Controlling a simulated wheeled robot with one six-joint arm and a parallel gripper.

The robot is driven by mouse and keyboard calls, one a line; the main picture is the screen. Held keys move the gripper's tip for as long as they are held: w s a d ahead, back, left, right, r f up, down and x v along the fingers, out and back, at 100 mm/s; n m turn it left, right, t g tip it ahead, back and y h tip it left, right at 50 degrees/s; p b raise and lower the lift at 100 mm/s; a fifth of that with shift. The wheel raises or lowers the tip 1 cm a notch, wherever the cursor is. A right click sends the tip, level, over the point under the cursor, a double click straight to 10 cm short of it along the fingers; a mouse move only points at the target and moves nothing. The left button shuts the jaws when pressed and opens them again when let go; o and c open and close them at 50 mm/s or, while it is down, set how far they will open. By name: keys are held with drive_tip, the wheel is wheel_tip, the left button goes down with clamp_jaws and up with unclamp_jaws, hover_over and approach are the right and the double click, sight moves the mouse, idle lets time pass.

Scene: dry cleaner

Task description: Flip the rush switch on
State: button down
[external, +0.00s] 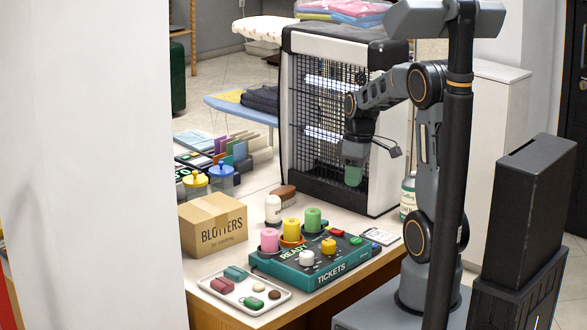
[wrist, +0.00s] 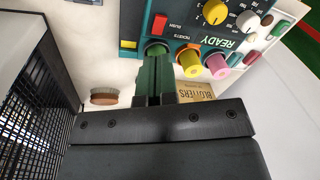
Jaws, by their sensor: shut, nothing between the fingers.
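The red rush switch (external: 336,231) is on the far part of the dark green ticket panel (external: 285,272) on the counter. My gripper (external: 353,176) is above the counter in front of the black mesh cabinet, higher than the panel and apart from the switch. In the wrist view its green fingers (wrist: 154,78) are together and empty, pointing toward the panel's edge. They partly hide a green cylinder there.
Pink (external: 269,240), yellow (external: 291,229) and green (external: 312,219) cylinders stand along the panel's back edge. A blotters box (external: 217,240) and a white tray (external: 222,294) are to the left. The mesh cabinet (external: 390,172) stands close behind my gripper.

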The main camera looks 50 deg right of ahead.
drive_tip(key=n, duration=0.4)
drive_tip(key=w+r+n+y, duration=0.1)
drive_tip(key=n, duration=0.3)
drive_tip(key=w+r+n, duration=0.1)
drive_tip(key=n, duration=0.4)
drive_tip(key=shift+w+d+g+y, duration=0.2)
drive_tip(key=shift+d+g+y, duration=0.1)
drive_tip(key=shift+d, duration=0.1)
drive_tip(key=shift+f, duration=0.15)
approach(340, 231)
drive_tip(key=x, duration=0.2)
drive_tip(key=a+x, duration=0.1)
drive_tip(key=x, duration=0.2)
drive_tip(key=shift+s, duration=0.1)
drive_tip(key=shift+s+f, duration=0.15)
drive_tip(key=shift+f, duration=0.85)
drive_tip(key=shift+f, duration=0.1)
